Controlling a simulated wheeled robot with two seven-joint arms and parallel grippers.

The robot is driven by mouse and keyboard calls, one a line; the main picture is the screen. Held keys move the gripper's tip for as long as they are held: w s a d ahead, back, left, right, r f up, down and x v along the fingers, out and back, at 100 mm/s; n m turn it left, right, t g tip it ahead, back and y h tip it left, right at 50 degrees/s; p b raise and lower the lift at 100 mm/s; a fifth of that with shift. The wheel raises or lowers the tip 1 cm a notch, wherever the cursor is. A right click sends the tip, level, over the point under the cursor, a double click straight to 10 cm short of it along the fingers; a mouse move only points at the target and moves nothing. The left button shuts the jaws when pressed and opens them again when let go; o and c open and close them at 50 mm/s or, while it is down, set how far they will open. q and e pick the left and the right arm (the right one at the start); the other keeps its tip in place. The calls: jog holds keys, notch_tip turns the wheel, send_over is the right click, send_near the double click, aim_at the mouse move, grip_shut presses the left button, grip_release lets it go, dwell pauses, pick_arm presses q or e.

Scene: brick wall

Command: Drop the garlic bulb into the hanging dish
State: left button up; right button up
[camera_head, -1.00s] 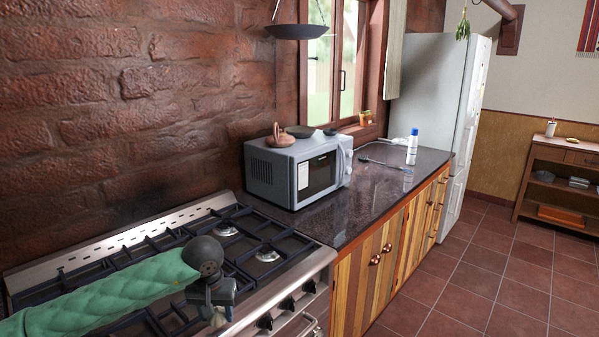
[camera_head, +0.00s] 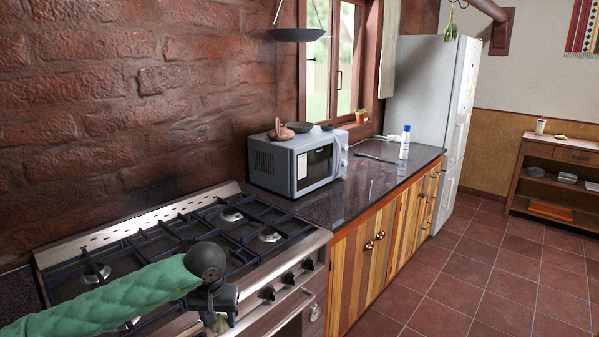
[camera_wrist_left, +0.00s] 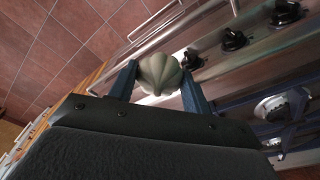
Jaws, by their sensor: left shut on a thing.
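The garlic bulb (camera_wrist_left: 159,74) is pale and ribbed, held between the two fingers of my left gripper (camera_wrist_left: 158,84) in the left wrist view. In the head view my left gripper (camera_head: 215,312) is at the front edge of the stove, pointing down, with a small pale part of the garlic bulb (camera_head: 219,324) showing below it. The hanging dish (camera_head: 297,34) is a dark shallow bowl hung from above, in front of the window and over the microwave. It is well above and to the right of my left gripper. My right gripper is not in view.
The gas stove (camera_head: 250,262) lies under and beside my left arm. A microwave (camera_head: 297,162) with small dishes on top stands below the hanging dish. A white bottle (camera_head: 405,142) stands on the dark counter (camera_head: 350,195). The tiled floor at right is clear.

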pick_arm(q)
jog(key=s+f, duration=0.6)
jog(key=f, duration=0.1)
jog(key=shift+a, duration=0.35)
jog(key=shift+a, duration=0.15)
